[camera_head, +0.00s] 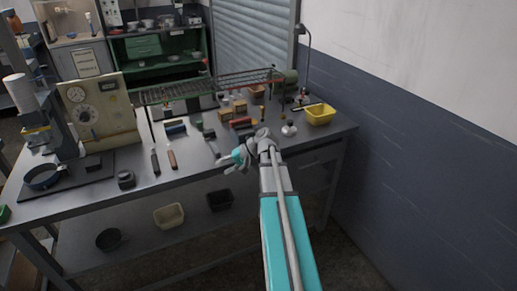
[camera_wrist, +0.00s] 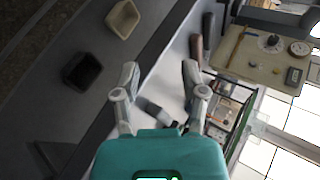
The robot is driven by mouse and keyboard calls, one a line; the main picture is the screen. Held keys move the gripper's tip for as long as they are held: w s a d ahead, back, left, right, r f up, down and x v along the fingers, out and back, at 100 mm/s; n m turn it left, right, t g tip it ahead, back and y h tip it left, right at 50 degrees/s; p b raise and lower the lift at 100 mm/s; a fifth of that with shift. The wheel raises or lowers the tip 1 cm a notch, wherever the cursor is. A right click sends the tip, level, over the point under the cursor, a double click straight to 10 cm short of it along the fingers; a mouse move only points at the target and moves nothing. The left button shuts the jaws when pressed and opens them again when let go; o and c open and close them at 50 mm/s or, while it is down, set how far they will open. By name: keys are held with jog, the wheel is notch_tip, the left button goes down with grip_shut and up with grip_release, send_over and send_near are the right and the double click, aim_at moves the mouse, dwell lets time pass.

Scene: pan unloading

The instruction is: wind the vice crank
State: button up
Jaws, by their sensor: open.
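My gripper (camera_head: 232,161) is at the front edge of the workbench (camera_head: 190,180), near its middle. In the wrist view my gripper (camera_wrist: 160,72) has its two fingers spread wide with nothing held between them. A dark green rounded body (camera_head: 289,78) at the back right of the bench may be the vice, but it is too small to tell. I cannot make out a crank in either view. My gripper is well in front of that green body and apart from it.
A tool with a dark head (camera_head: 210,136) lies just beyond my gripper. A wire rack (camera_head: 210,87) stands across the bench's back. A yellow bin (camera_head: 320,114) and a lamp (camera_head: 308,60) are at the right, beside the wall. A control panel (camera_head: 100,110) stands at the left.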

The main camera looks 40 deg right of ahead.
jog(key=s+d+m+t+b, duration=0.2)
jog(key=s+d+t+b, duration=0.1)
jog(key=d, duration=1.1)
jog(key=s+d+m+t+b, duration=0.2)
jog(key=d+t+b, duration=0.3)
jog(key=d, duration=0.9)
jog(key=shift+s+d+f+t+b, duration=0.2)
jog(key=shift+s+f+t+b, duration=0.1)
jog(key=shift+s+b, duration=0.45)
jog(key=shift+w+a, duration=0.1)
jog(key=shift+w, duration=0.2)
jog(key=shift+b+x, duration=0.3)
jog(key=shift+x, duration=6.5)
jog(key=shift+s+r, duration=0.1)
jog(key=shift+r, duration=0.05)
grip_shut()
